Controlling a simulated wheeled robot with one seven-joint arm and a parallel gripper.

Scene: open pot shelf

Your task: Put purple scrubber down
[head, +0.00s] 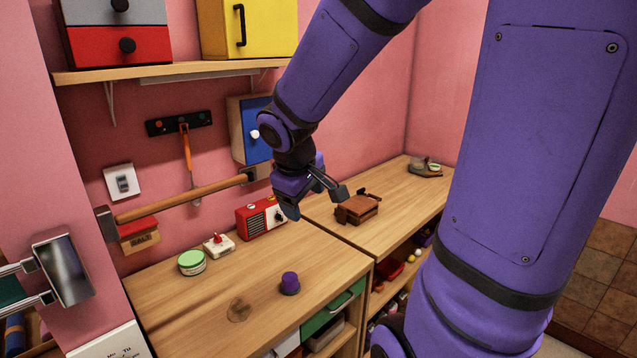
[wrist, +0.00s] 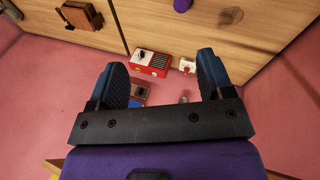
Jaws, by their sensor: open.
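The purple scrubber (head: 290,282) stands upright on the wooden counter (head: 200,310), near its front edge. In the wrist view the scrubber (wrist: 182,5) is cut off at the top edge. My gripper (head: 316,201) is open and empty, in the air above the back of the counter. It is apart from the scrubber, farther back. In the wrist view its two fingers (wrist: 162,72) are spread wide with nothing held between them.
A red radio (head: 261,218), a white timer-like item (head: 219,245) and a green-lidded tub (head: 192,263) stand along the back of the counter. A brown wooden box (head: 357,208) is to the right. A wooden shelf (head: 170,70) with drawers hangs above.

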